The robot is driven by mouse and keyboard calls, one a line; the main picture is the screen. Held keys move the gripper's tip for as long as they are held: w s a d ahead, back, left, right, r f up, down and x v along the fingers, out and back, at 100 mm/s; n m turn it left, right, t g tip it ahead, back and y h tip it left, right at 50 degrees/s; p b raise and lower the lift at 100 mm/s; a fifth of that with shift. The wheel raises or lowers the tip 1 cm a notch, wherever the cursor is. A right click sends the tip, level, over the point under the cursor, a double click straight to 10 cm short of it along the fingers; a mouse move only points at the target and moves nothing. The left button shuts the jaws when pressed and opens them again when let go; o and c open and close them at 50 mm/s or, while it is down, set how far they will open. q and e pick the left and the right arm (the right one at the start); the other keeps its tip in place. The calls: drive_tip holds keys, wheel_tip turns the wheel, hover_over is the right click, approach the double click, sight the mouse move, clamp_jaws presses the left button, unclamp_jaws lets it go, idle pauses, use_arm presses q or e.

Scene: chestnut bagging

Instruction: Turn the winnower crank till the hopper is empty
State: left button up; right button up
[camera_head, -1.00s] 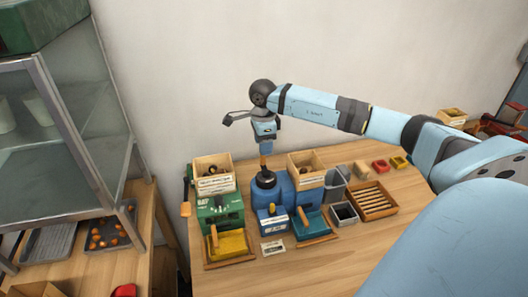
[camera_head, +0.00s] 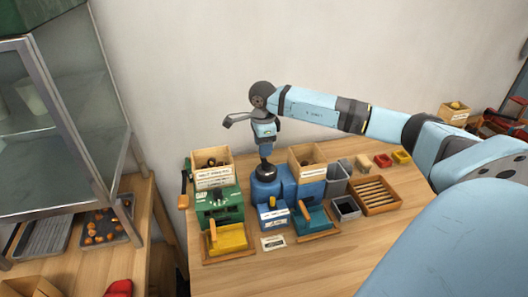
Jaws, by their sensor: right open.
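A green machine (camera_head: 219,205) and a blue machine (camera_head: 283,188) stand side by side on the wooden table. I cannot tell which is the winnower, as their labels are too small to read. The green one has a crank with a wooden handle (camera_head: 183,200) on its left side and a wooden hopper (camera_head: 223,159) with brown chestnuts in it. The blue one has a wooden hopper (camera_head: 308,156) with some dark content and a round black top part (camera_head: 265,172). My right gripper (camera_head: 265,156) is open, pointing down just above that black part; contact is unclear. My left gripper is out of view.
Yellow (camera_head: 228,238) and teal (camera_head: 314,222) trays sit in front of the machines. A grey bin (camera_head: 337,180), a dark box (camera_head: 346,208) and a slatted wooden tray (camera_head: 375,194) stand to the right. A glass cabinet is at left. The table's front is clear.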

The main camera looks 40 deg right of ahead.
drive_tip(key=shift+f, duration=0.15)
drive_tip(key=shift+f+b, duration=0.75)
drive_tip(key=shift+f, duration=0.1)
